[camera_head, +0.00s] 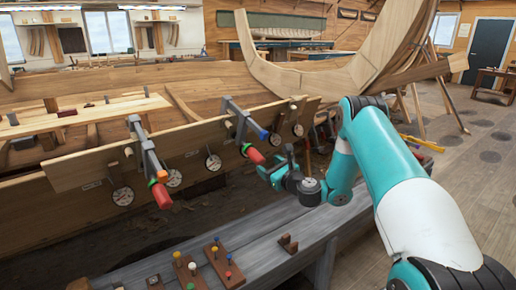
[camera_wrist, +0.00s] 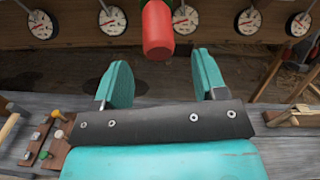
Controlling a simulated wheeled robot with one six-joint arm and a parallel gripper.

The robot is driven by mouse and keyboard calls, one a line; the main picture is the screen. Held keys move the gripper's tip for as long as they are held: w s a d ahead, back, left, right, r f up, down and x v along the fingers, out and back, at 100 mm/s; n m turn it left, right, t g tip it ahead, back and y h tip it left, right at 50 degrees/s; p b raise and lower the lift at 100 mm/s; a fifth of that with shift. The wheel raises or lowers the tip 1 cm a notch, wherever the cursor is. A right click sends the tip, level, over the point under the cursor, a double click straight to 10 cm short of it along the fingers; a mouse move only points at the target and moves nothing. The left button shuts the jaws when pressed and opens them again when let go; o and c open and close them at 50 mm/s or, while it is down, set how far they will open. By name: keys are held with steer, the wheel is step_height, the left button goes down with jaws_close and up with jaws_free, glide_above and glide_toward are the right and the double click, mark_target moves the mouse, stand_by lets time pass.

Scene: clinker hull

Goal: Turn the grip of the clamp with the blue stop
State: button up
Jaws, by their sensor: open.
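The clamp with the blue stop (camera_head: 262,134) sits on the plank's edge in the middle of the head view. Its red grip (camera_head: 253,155) points down toward my gripper (camera_head: 276,163). In the wrist view a red grip (camera_wrist: 158,32) hangs at the top centre, just beyond the gap between my teal fingertips (camera_wrist: 160,62). The fingers are apart with nothing between them, and the grip appears not to be touched. The blue stop is out of the wrist view.
Another clamp with a red grip (camera_head: 161,195) and orange stop stands to the left. Several round dials (camera_head: 213,162) line the plank (camera_head: 95,165). A grey bench (camera_head: 265,256) below carries a wooden peg board (camera_head: 224,266). Floor at the right is open.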

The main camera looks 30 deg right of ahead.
mark_target(262, 162)
steer(key=p, duration=0.2)
steer(key=w+p, duration=0.1)
steer(key=shift+a+r+p, duration=0.2)
steer(key=shift+r+p, duration=0.1)
steer(key=shift+p, duration=0.1)
steer(key=w, duration=0.5)
steer(key=shift+w+a+f, duration=0.1)
steer(key=shift+w+f, duration=0.25)
steer(key=shift+w, duration=0.05)
steer(key=shift+c, duration=0.4)
steer(key=c, duration=0.8)
steer(key=shift+c, duration=0.2)
steer(key=shift+f, duration=0.1)
